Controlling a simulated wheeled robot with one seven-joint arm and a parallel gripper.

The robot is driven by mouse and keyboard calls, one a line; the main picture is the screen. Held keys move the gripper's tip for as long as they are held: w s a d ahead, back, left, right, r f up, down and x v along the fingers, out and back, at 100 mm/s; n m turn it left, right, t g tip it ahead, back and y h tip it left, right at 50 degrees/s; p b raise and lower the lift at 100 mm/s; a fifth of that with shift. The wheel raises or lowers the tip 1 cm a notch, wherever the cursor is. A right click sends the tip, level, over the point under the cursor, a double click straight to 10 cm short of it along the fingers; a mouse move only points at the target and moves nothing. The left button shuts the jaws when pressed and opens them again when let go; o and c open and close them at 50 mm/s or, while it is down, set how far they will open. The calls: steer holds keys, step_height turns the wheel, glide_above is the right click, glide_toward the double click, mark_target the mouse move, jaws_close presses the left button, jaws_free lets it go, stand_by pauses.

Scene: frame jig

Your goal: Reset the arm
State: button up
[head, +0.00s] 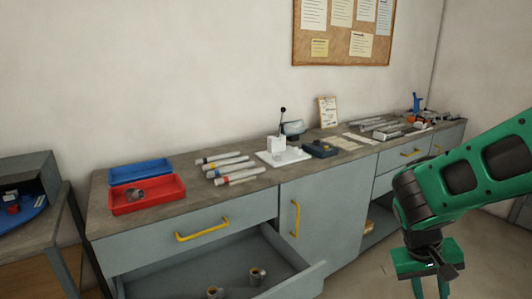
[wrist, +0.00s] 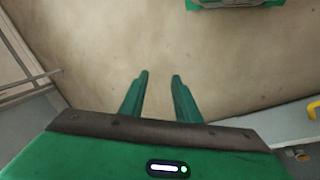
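My arm is green with dark joints and reaches in from the right in the head view. My gripper (head: 431,285) hangs pointing down in front of the bench, at the lower right. In the wrist view my gripper (wrist: 160,76) shows two green fingers with a clear gap between them. Nothing is between the fingers, and only bare floor (wrist: 95,50) lies beyond them. The lower ends of the fingers are cut off in the head view.
A grey workbench (head: 245,194) runs along the wall. Its left drawer (head: 240,272) is pulled out, with cups inside. A red bin (head: 148,195), several tubes (head: 222,162) and a white fixture (head: 283,157) stand on top. A yellow handle (wrist: 313,108) is near my gripper's right.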

steer(key=s+d+r+m+y, duration=0.1)
steer(key=s+r+m+y, duration=0.1)
steer(key=s, duration=0.5)
steer(key=s+d+r+m+y, duration=0.2)
steer(key=s+r, duration=0.3)
steer(key=s, duration=0.1)
steer(key=shift+s+d+y, duration=0.25)
steer(key=shift+s+y, duration=0.05)
steer(key=shift+s, duration=0.05)
steer(key=shift+w+f, duration=0.2)
steer(key=shift+w, duration=0.45)
steer(key=shift+o, duration=0.4)
stand_by(0.7)
